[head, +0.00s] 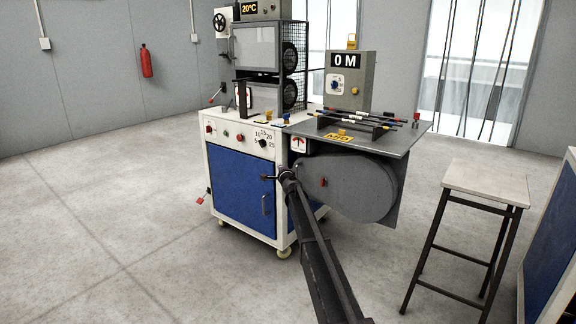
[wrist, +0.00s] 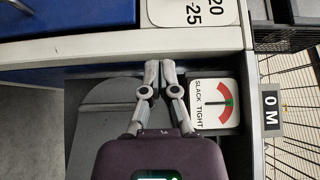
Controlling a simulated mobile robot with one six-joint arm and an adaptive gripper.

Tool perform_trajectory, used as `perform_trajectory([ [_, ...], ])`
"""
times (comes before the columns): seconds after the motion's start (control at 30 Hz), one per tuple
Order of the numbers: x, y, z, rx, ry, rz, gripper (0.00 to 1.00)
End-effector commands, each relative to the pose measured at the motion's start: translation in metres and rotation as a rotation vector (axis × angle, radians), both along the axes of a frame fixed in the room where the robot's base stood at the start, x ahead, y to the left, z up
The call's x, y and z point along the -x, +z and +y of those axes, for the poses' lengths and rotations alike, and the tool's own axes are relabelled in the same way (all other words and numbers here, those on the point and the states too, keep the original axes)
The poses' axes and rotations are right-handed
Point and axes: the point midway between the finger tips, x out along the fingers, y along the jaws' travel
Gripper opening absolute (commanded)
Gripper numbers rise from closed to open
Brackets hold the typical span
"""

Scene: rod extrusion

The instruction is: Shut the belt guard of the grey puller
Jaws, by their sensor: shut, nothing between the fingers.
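The belt guard (head: 352,188) is a grey plate with a rounded end, on the near side of the puller below its grey top (head: 385,140). A small red part (head: 323,182) shows on its face. In the wrist view the guard (wrist: 95,120) lies below and left of the fingers. I cannot tell whether it is fully shut. My gripper (head: 285,172) is shut and empty, near the guard's left end. In the wrist view my gripper (wrist: 160,66) has its fingertips together beside the slack/tight dial (wrist: 216,103). My arm hides part of the guard's lower left.
A white and blue cabinet (head: 240,190) with a door handle stands left of the guard. Rods (head: 355,118) lie on the rack on the puller's top. A stool (head: 487,180) stands to the right. The floor in front and at left is clear.

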Motion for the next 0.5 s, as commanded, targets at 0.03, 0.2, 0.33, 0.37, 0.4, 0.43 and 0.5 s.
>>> perform_trajectory([
  [0.03,0.008,0.0,0.005,0.0,0.001,0.0,0.0],
  [0.2,0.018,0.0,0.013,-0.002,0.0,0.0,0.0],
  [0.33,0.021,0.0,0.016,-0.002,0.0,0.0,0.0],
  [0.37,0.021,0.0,0.016,-0.002,0.0,0.0,0.0],
  [0.4,0.021,0.0,0.016,-0.002,0.0,0.0,0.0],
  [0.43,0.021,0.0,0.016,-0.002,0.0,0.0,0.0],
  [0.5,0.021,0.0,0.016,-0.002,-0.001,0.0,0.0],
])
